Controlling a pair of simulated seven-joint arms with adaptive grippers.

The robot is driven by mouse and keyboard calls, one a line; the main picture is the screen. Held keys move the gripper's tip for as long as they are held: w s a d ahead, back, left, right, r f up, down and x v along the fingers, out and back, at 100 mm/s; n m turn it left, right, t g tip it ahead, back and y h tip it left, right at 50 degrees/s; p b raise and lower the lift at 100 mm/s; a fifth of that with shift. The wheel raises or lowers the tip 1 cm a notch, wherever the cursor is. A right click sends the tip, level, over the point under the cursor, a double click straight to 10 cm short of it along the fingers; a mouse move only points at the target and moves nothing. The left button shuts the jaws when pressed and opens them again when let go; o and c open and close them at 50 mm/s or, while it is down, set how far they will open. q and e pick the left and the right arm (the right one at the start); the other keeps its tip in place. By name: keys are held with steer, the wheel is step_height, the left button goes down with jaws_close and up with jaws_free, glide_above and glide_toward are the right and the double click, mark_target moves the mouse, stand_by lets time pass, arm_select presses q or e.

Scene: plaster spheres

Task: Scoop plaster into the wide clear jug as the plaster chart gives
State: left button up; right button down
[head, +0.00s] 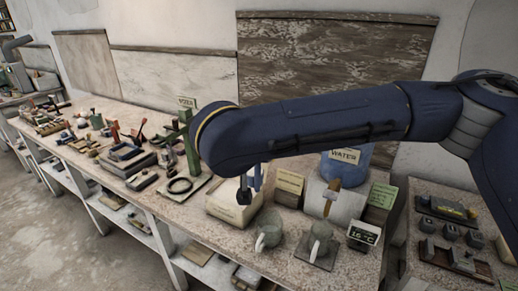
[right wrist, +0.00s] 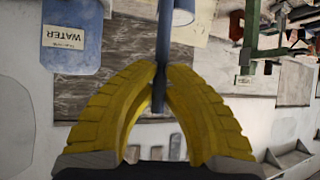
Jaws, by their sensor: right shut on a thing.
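My right gripper (right wrist: 161,75) is shut on a blue-grey rod-like handle (right wrist: 164,38), its yellow fingers meeting around it. In the head view my arm hides most of this gripper; a blue piece and a dark tip (head: 244,190) show just above the pale open box (head: 232,208). I cannot tell whether the tip touches the contents. Two greyish clear jugs with pale handles stand in front: one left (head: 269,226), one right (head: 320,238) on a dark plate. Which is wider is unclear. Cards stand behind, one yellowish (head: 290,183) and one green (head: 381,198); their text is unreadable. My left gripper is out of view.
A blue water container (head: 345,169) and a white drum (head: 347,203) stand behind the jugs. A small display (head: 362,234) stands right of them.

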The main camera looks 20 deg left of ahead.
steer(key=w+d+f+m+g+y, duration=0.4)
steer(key=d+f+y, duration=0.2)
steer(key=f, duration=0.3)
steer(key=shift+w+d+f+m, duration=0.25)
steer(key=shift+w+d+m, duration=0.1)
steer(key=shift+d+m, duration=0.1)
stand_by(0.6)
stand_by(0.5)
steer(key=shift+w+d+f+m+g+y, duration=0.3)
steer(key=shift+f+m+y, duration=0.15)
steer(key=shift+y, duration=0.25)
steer(key=shift+w+d+f+m+y, duration=0.2)
steer(key=shift+d+f+m+y, duration=0.2)
steer(key=shift+d+f+y, duration=0.15)
steer(key=shift+r, duration=0.1)
